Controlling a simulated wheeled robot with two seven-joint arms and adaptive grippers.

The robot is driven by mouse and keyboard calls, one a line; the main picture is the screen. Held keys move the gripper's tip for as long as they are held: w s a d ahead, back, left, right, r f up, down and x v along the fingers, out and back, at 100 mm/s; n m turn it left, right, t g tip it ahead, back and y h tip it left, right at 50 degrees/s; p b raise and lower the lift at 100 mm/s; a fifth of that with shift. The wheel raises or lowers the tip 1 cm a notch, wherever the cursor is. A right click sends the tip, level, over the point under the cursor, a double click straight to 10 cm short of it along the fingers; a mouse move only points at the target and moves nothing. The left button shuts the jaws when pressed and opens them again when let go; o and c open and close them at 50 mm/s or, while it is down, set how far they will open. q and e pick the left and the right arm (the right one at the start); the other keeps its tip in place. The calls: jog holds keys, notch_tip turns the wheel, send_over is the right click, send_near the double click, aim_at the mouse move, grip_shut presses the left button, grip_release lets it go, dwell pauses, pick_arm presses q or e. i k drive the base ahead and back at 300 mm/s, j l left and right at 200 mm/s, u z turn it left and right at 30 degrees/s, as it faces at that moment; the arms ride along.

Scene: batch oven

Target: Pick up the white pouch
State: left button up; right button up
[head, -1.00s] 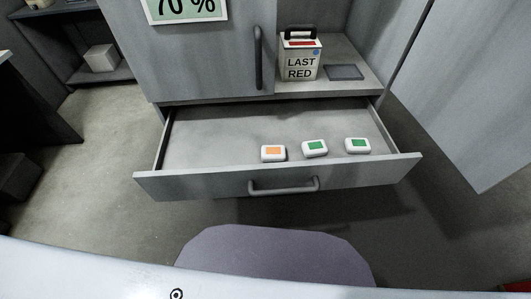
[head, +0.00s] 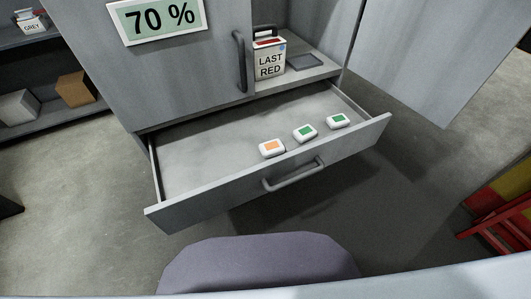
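Three small white rounded packs lie in a row in an open drawer (head: 205,150), near its front. The left one has an orange label (head: 271,148), the middle one a green label (head: 305,133), and the right one a green label (head: 337,121). I cannot tell whether any of them is the white pouch; nothing else in view is clearly a pouch. Neither of my grippers is in view.
Above the drawer, a box marked LAST RED (head: 269,62) stands beside a flat grey plate (head: 306,61) in an open compartment. A cabinet door (head: 430,50) hangs open at right. A shelf (head: 55,118) holds boxes at left. A red frame (head: 500,222) stands at right.

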aim_at(274, 147)
jog(key=k+j+z, duration=0.15)
jog(key=j, duration=0.25)
jog(key=j+z, duration=0.15)
jog(key=j, duration=0.25)
jog(key=k+j+z, duration=0.15)
jog(key=j, duration=0.2)
jog(key=k, duration=0.05)
